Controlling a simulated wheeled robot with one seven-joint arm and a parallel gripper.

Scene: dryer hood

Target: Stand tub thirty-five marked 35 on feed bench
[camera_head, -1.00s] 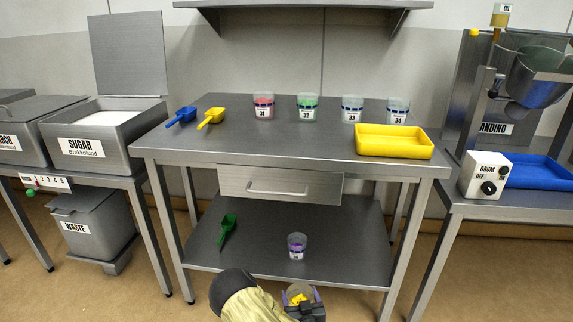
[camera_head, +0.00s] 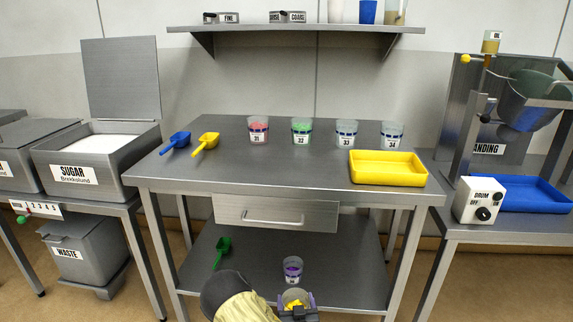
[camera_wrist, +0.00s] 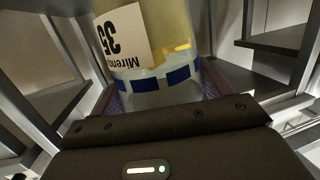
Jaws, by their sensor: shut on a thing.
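My gripper (camera_head: 297,304) is shut on tub thirty-five (camera_wrist: 150,40), a clear tub with yellow contents, a blue-checked band and a white label reading 35. In the wrist view the label is upside down and the tub sits between the fingers; its far end is cut off. In the head view the held tub (camera_head: 294,296) is low in the picture, in front of the bench's lower shelf. The feed bench (camera_head: 300,175) is probably the grey steel bench in the middle. Tubs 31 (camera_head: 258,130), 32 (camera_head: 302,131), 33 (camera_head: 346,134) and 34 (camera_head: 392,135) stand along its back.
A yellow tray (camera_head: 388,169) lies on the bench's right; blue (camera_head: 176,142) and yellow (camera_head: 206,143) scoops lie at left. The bench's front middle is clear. The lower shelf holds a purple-filled tub (camera_head: 292,270) and green scoop (camera_head: 222,250). A wall shelf (camera_head: 300,29) hangs above.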

